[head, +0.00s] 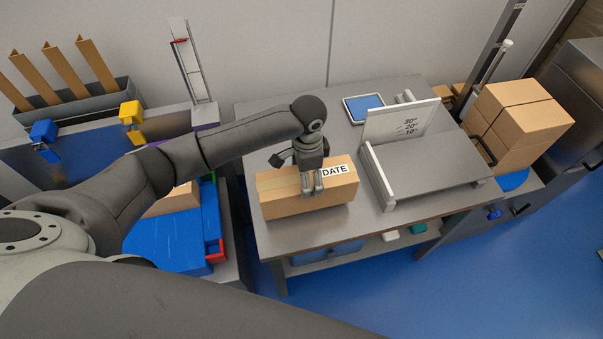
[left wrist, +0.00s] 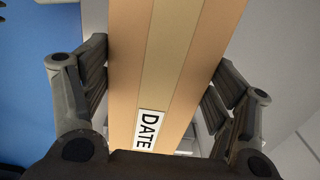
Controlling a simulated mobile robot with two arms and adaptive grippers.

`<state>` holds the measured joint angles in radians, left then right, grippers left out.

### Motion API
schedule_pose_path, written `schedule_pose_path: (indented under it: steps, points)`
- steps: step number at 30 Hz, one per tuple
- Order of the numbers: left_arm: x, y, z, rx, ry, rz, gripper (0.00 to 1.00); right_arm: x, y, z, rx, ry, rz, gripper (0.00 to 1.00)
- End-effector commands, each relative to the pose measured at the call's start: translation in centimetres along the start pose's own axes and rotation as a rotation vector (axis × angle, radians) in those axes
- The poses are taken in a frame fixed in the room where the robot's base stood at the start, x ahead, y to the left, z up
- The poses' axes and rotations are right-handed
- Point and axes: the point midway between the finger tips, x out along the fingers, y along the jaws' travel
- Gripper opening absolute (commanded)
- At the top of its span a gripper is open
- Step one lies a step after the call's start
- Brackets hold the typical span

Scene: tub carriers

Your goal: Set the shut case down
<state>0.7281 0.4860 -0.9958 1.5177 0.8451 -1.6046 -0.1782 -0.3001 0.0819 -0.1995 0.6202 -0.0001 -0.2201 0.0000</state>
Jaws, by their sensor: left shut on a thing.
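The shut case is a brown cardboard box (head: 285,204) with a tape strip and a white DATE label. In the head view it is over the left part of the grey metal table (head: 262,112); I cannot tell whether it touches the top. My left gripper (head: 312,190) is shut on it from above, a finger on each side. In the left wrist view the box (left wrist: 160,75) runs between the two fingers of the gripper (left wrist: 165,95), its DATE label near the palm. My right gripper is not in view.
A sloped grey stand (head: 430,170) with an angle-marked plate (head: 400,122) fills the table's right part. A blue-screened device (head: 365,107) lies at the back. Stacked cartons (head: 515,120) stand at right. Blue and red tubs (head: 213,225) are at left.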

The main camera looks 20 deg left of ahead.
Motion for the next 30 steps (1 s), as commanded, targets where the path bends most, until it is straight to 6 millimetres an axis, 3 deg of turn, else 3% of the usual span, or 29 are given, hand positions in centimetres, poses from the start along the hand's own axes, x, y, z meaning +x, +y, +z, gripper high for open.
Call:
schedule_pose_path:
  steps: [7, 15, 27, 28, 30]
  points:
    - [0.6, -0.6, -0.7, 0.000, 0.005, -0.003, 0.09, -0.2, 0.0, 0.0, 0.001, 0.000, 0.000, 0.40]
    - [3.5, -0.6, -0.7, 0.000, 0.004, -0.004, 0.09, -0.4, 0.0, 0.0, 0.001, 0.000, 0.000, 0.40]
    - [3.9, -0.6, -0.7, 0.001, 0.005, -0.004, 0.09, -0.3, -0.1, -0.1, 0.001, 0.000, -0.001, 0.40]
    - [4.2, -0.5, -0.5, 0.001, 0.000, -0.001, 0.81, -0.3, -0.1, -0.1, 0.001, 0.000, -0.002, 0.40]
    - [4.2, -0.5, -0.5, 0.001, 0.000, -0.001, 0.90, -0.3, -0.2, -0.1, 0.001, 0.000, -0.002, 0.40]
